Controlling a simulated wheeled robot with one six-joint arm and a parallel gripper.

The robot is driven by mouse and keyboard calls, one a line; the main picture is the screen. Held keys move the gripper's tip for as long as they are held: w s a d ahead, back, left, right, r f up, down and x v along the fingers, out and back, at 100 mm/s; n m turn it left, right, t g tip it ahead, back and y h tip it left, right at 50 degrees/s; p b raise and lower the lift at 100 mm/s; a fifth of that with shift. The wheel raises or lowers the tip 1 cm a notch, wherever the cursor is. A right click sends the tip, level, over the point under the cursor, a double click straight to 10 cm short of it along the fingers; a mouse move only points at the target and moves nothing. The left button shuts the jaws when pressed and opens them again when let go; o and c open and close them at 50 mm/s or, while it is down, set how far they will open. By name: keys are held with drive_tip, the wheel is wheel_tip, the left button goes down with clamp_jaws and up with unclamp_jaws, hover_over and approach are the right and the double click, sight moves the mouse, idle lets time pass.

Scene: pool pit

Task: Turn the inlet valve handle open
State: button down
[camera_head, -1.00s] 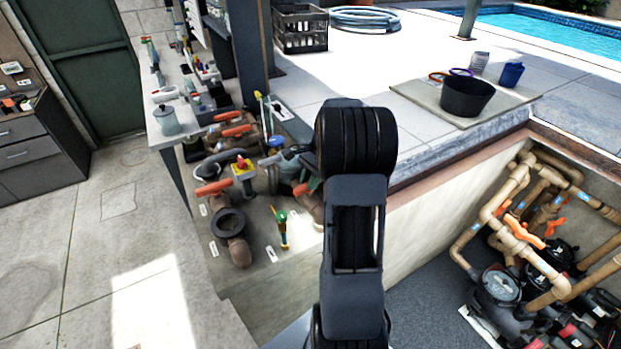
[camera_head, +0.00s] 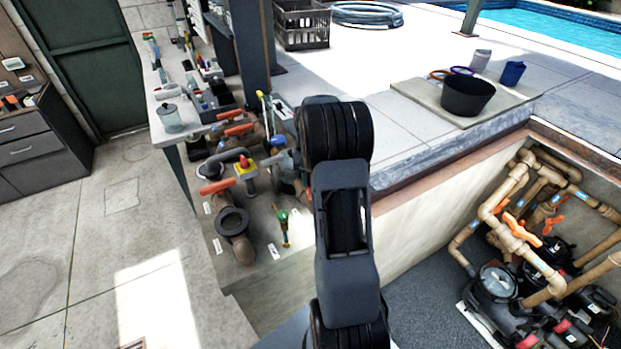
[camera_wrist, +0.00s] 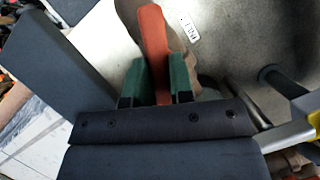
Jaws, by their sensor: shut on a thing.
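In the wrist view an orange-red valve handle (camera_wrist: 153,40) runs up between the two green fingertips of my gripper (camera_wrist: 160,82). The gripper is shut on this handle. A brown pipe body shows partly beneath the handle, and a small white label (camera_wrist: 188,27) with dark lettering is on the grey surface beside it. In the head view my arm covers the gripper and the gripped handle, so the handle's full angle to its pipe is hard to tell.
In the head view other orange-handled valves (camera_head: 218,187) and a yellow-and-red fitting (camera_head: 245,170) stand left of my arm. A dark flanged pipe (camera_head: 232,222) is in front of them. A sunken pit with pumps and pipes (camera_head: 515,235) lies to the right.

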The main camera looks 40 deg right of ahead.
drive_tip(key=n, duration=0.2)
drive_tip(key=n+h, duration=0.1)
drive_tip(key=n, duration=0.1)
drive_tip(key=shift+a+f+n+g+h, duration=0.1)
drive_tip(key=shift+a+n+g+h, duration=0.05)
drive_tip(key=shift+n+g+h, duration=0.2)
idle(0.5)
drive_tip(key=c, duration=1)
unclamp_jaws()
drive_tip(key=v, duration=1.3)
drive_tip(key=shift+r+b, duration=0.4)
drive_tip(key=shift+w, duration=0.1)
